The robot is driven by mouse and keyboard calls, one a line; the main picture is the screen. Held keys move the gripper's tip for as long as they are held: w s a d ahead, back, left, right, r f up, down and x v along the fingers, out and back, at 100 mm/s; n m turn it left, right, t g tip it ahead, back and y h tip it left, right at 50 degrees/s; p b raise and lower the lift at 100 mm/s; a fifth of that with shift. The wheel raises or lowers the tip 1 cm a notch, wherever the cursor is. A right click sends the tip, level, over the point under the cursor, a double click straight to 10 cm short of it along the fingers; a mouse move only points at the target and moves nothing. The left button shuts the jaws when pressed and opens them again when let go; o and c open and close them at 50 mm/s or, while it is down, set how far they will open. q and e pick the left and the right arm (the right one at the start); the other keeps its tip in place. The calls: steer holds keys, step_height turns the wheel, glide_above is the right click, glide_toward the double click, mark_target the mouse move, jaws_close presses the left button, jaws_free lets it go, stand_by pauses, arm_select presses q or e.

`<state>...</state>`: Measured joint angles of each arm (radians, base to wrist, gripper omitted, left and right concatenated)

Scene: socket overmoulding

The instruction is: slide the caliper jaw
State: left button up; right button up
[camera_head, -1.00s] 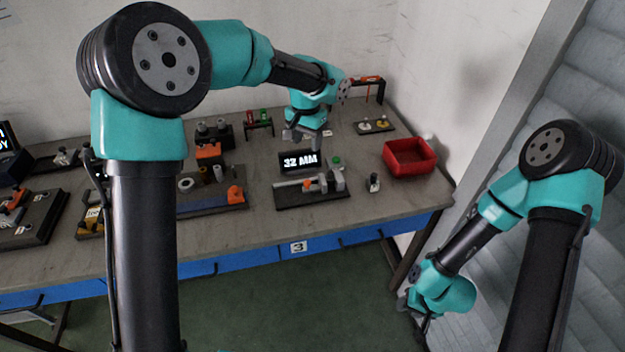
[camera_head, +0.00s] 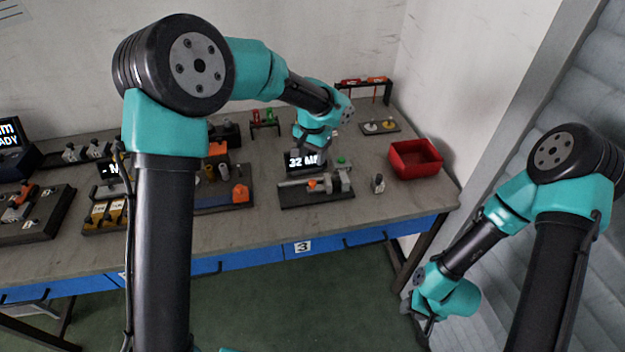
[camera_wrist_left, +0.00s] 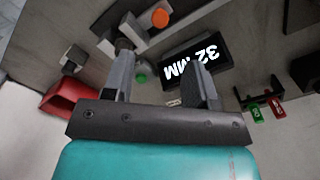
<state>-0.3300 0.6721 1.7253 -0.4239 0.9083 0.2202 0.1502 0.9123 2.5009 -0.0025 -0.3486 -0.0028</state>
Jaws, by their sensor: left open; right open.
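The caliper fixture lies on a dark baseplate (camera_head: 330,196) on the table, with a pale beam, an orange part (camera_head: 313,184) and a grey block at its right. A black display (camera_head: 292,168) reading 32 MM stands behind it, and a green button (camera_head: 341,161) is to the display's right. My left gripper (camera_head: 322,151) is open above and behind the display, partly covering it. In the left wrist view its fingers (camera_wrist_left: 160,65) are apart and empty, with the display and the green button (camera_wrist_left: 141,78) beyond them. My right gripper (camera_head: 420,314) hangs open, low and off the table.
A red bin (camera_head: 415,159) stands to the right, and a small metal post (camera_head: 378,183) stands between it and the caliper. A tray with yellow and white discs (camera_head: 379,127) is behind. Other fixtures fill the table's left side. The front strip is clear.

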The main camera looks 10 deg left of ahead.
mark_target(313, 181)
arm_select(q)
step_height(313, 181, down, 11)
steer(key=shift+r, duration=0.2)
stand_by(0.3)
jaws_close()
stand_by(0.4)
